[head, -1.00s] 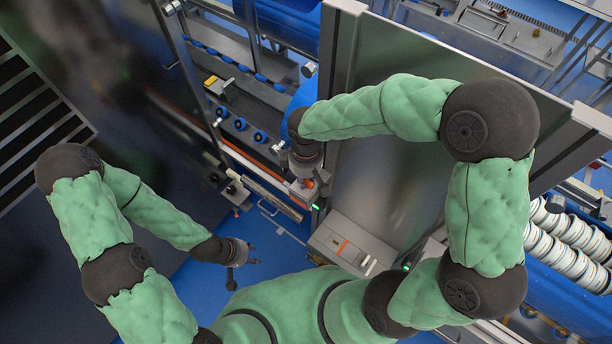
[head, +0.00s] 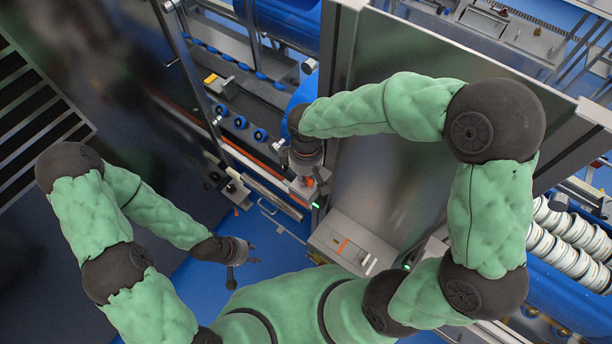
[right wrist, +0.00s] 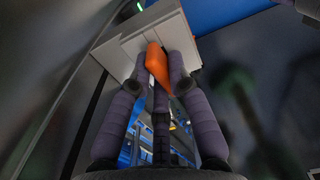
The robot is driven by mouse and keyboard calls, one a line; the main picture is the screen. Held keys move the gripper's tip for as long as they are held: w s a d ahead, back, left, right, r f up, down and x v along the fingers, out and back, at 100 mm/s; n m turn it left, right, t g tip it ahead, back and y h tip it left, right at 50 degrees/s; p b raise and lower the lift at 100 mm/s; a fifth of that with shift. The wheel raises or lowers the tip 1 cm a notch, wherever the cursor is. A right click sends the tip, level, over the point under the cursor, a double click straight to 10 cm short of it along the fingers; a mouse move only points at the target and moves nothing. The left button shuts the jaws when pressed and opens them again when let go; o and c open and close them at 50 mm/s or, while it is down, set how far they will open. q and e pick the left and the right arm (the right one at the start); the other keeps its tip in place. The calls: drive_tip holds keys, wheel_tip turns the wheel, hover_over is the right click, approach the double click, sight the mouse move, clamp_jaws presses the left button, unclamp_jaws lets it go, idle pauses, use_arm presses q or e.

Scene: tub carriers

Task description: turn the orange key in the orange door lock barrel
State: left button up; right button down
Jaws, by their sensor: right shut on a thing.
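The orange key (right wrist: 157,66) is between the fingers of my right gripper (right wrist: 165,70) in the right wrist view, and the gripper is shut on it. A pale grey block (right wrist: 160,35) lies just beyond the key. In the head view the right gripper (head: 307,178) is at a small grey housing beside the tall steel panel, with a bit of orange at its tip. The lock barrel is hidden, so I cannot tell how deep the key sits or its turn angle. My left gripper (head: 246,263) is open and empty, over the blue floor.
A tall steel panel (head: 385,185) stands right of my right gripper. A grey control box (head: 352,245) with an orange stripe is below it. A conveyor frame with blue rollers (head: 240,123) lies to the upper left. Blue floor (head: 210,285) is clear around my left gripper.

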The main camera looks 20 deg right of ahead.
drive_tip(key=c, duration=1.1)
unclamp_jaws()
drive_tip(key=shift+r, duration=0.1)
wheel_tip(320, 180, up, 12)
